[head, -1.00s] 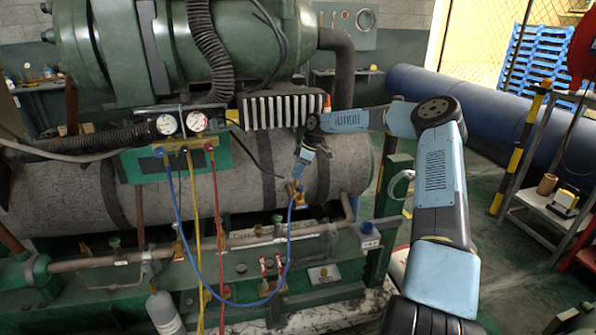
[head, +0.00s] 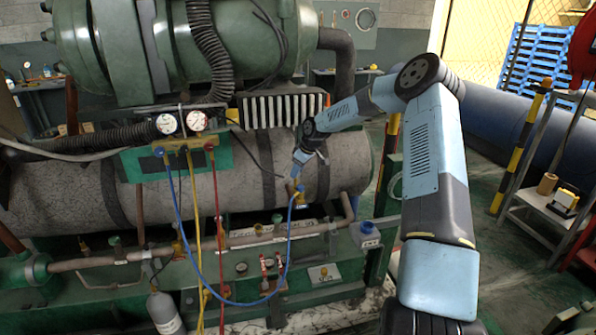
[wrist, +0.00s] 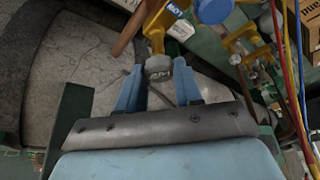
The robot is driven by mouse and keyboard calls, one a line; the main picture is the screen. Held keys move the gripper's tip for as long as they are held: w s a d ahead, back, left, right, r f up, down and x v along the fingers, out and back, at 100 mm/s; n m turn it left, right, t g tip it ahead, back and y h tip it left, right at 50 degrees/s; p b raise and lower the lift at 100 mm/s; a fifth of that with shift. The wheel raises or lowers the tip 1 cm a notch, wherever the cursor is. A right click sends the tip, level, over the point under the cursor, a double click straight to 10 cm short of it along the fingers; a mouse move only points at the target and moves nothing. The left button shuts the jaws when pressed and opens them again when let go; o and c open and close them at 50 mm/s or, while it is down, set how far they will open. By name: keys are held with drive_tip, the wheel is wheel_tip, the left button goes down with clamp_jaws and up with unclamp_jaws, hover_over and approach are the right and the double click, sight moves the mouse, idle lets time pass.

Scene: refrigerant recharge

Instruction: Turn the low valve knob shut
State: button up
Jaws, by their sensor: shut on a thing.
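My gripper (head: 296,176) reaches down to a brass valve (head: 301,198) in front of the grey tank, where the blue hose (head: 231,303) ends. In the wrist view, the blue fingers of my gripper (wrist: 159,75) close around a small grey knob (wrist: 158,66) on the yellow brass valve body (wrist: 154,36). A blue rounded part (wrist: 213,10) and a white label (wrist: 180,30) lie just beyond the knob. In the head view the knob is too small to make out.
The gauge manifold (head: 182,146), with two dials and blue, yellow and red hoses, is at left. The grey tank (head: 235,175) is close behind my gripper. A copper pipe (head: 275,238) runs below it. A shelf rack (head: 540,205) stands at right.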

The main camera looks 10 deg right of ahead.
drive_tip(key=m, duration=0.1)
drive_tip(key=m+t+h, duration=0.1)
drive_tip(key=m, duration=0.3)
drive_tip(key=shift+a+r+h, duration=0.15)
drive_tip(key=shift+a+h, duration=0.15)
drive_tip(key=shift+h, duration=0.1)
drive_tip(key=shift+m+t+h, duration=0.3)
drive_tip(key=shift+m+h, duration=0.4)
drive_tip(key=shift+m, duration=1.5)
drive_tip(key=o, duration=1)
drive_tip(key=shift+s+a, duration=0.1)
drive_tip(key=shift+o, duration=0.2)
drive_tip(key=v, duration=1.3)
drive_tip(key=shift+r, duration=0.15)
drive_tip(key=shift+s, duration=0.1)
